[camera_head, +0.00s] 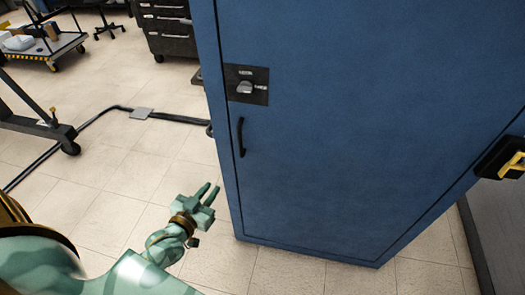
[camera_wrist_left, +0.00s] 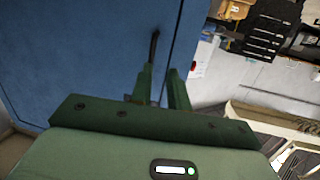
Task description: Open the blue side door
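The blue side door (camera_head: 350,130) is a tall flat panel, and it looks closed in its frame. A black vertical handle (camera_head: 241,136) is on its left side, with a dark latch plate and grey knob (camera_head: 246,86) above it. My left gripper (camera_head: 208,190) is open and empty, to the left of and below the handle, apart from the door in the head view. In the left wrist view, the fingers of the left gripper (camera_wrist_left: 161,83) stand apart with the handle (camera_wrist_left: 153,48) beyond them. My right gripper is not in view.
A black fixture with a yellow lever (camera_head: 511,166) is at the right edge. A dark drawer unit (camera_head: 170,30) and a trolley (camera_head: 45,48) stand behind. The tiled floor at left is mostly free.

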